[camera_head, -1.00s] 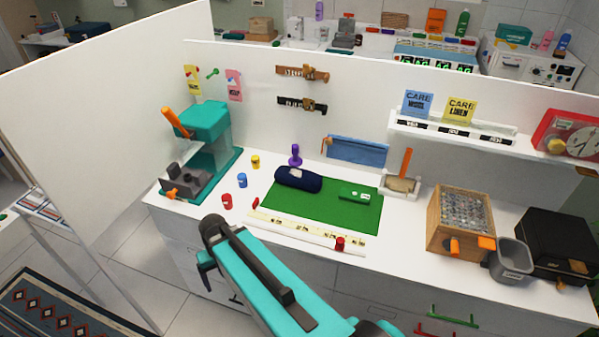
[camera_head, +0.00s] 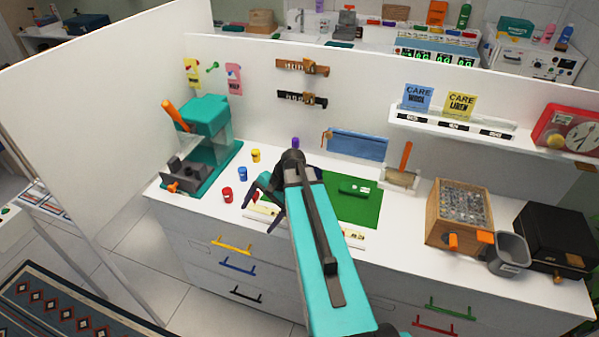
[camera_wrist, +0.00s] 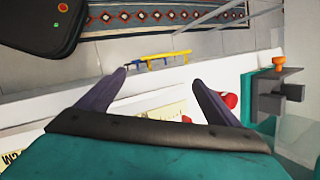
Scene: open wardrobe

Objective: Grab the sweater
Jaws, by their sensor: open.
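No clear sweater shows now. A dark navy bundle, which may be the sweater, lay on the mat a second ago; my arm and gripper now cover that spot.
A teal machine (camera_head: 205,125) stands at the left of the counter, near small red, blue and yellow pots. A wooden box (camera_head: 459,213) and black case (camera_head: 553,240) stand at the right. Drawers with coloured handles (camera_head: 237,266) lie below. A partition rises behind.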

